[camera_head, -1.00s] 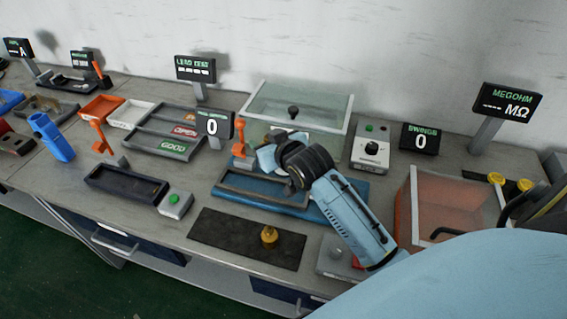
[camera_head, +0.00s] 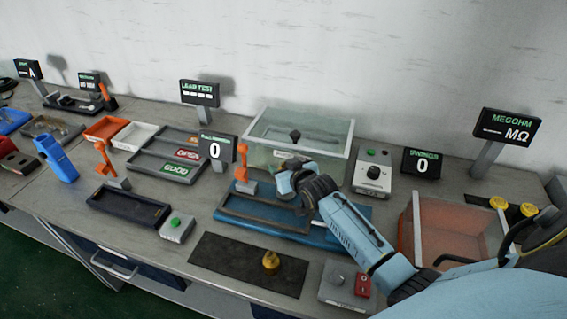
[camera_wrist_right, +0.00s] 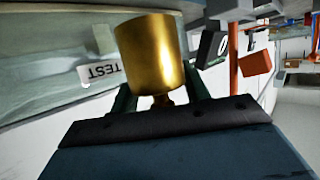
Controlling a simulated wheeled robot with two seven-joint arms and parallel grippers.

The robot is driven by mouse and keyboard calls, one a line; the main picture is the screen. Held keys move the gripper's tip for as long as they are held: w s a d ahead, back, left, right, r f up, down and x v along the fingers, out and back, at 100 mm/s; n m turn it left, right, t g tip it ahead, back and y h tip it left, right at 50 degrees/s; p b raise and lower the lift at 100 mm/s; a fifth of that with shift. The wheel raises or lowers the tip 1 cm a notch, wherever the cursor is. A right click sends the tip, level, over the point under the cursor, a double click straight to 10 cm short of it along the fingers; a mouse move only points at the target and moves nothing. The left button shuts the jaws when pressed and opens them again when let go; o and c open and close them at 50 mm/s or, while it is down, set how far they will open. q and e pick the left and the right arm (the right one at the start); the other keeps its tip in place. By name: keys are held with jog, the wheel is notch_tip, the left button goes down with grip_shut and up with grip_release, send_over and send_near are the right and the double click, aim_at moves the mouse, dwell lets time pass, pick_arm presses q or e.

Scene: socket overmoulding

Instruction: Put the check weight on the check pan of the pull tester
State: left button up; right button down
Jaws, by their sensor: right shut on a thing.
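My right gripper (camera_head: 283,183) is above the far side of the blue-based fixture (camera_head: 340,238), beside its orange lever. In the right wrist view it is shut on a shiny brass check weight (camera_wrist_right: 152,55), gripped at its narrow neck, with the broad cylinder beyond the fingers. The held weight is hidden in the head view. A second small brass piece with a knob (camera_head: 270,262) stands on the black mat (camera_head: 225,262). A display reading 0 (camera_head: 217,149) stands left of the gripper. I cannot clearly make out the check pan. My left gripper is not in view.
A clear-walled box (camera_head: 300,130) is behind the gripper. A grey control box (camera_head: 371,172) and an orange bin (camera_head: 455,225) are to the right. A switch box (camera_head: 345,287) sits at the front. Trays and an orange lever (camera_head: 104,158) are to the left.

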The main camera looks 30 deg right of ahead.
jog(key=shift+w+f, duration=0.1)
jog(key=shift+f, duration=1.25)
jog(key=shift+b, duration=0.3)
jog(key=shift+f, duration=0.2)
jog(key=c, duration=0.7)
grip_release()
jog(key=shift+f, duration=0.2)
jog(key=shift+r, duration=0.1)
jog(key=shift+s+r, duration=0.15)
jog(key=shift+s, duration=0.1)
jog(key=d+p+v, duration=0.1)
jog(key=p+v, duration=0.1)
jog(key=v, duration=0.9)
jog(key=shift+s+a+r, duration=0.2)
jog(key=shift+s+a, duration=0.1)
jog(key=shift+a, duration=0.2)
